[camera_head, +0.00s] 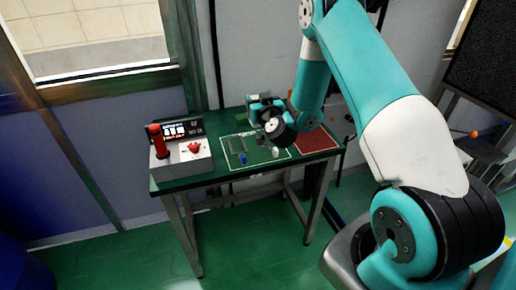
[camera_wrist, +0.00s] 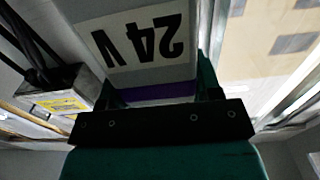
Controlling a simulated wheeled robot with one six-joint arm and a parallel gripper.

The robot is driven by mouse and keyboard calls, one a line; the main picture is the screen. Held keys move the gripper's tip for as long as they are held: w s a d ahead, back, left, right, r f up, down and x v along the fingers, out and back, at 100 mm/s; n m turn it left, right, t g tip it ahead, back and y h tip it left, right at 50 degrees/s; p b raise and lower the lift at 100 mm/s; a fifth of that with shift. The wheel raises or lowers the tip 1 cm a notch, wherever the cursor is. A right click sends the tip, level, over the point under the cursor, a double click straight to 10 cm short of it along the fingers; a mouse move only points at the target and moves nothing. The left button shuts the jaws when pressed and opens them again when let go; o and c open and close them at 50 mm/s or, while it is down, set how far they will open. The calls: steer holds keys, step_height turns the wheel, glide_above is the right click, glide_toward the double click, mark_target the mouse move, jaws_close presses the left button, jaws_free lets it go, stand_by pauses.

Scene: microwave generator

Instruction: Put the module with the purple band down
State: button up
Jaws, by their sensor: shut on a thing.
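The module with the purple band (camera_wrist: 140,32) fills the upper middle of the wrist view. It is a light grey block marked "24 V", upside down in the picture, with the purple band across its end near my gripper. My gripper (camera_wrist: 160,88) is shut on it, with a green finger on each side. In the head view my gripper (camera_head: 262,108) is over the back of the green table (camera_head: 175,183), near the green pad with a white outline (camera_head: 262,158). The module is too small or hidden to make out there.
A grey control box (camera_head: 183,170) with a red lever, a red button and a display stands on the table's left. A small blue piece (camera_head: 243,158) and a small white piece (camera_head: 276,152) are on the green pad. A red pad (camera_head: 318,141) lies at the right.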

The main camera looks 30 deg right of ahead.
step_height(320, 180, down, 9)
steer(key=b, duration=0.4)
steer(key=shift+f, duration=2.9)
steer(key=shift+f+b, duration=0.1)
steer(key=shift+b, duration=0.2)
steer(key=o, duration=1.1)
steer(key=shift+c, duration=0.2)
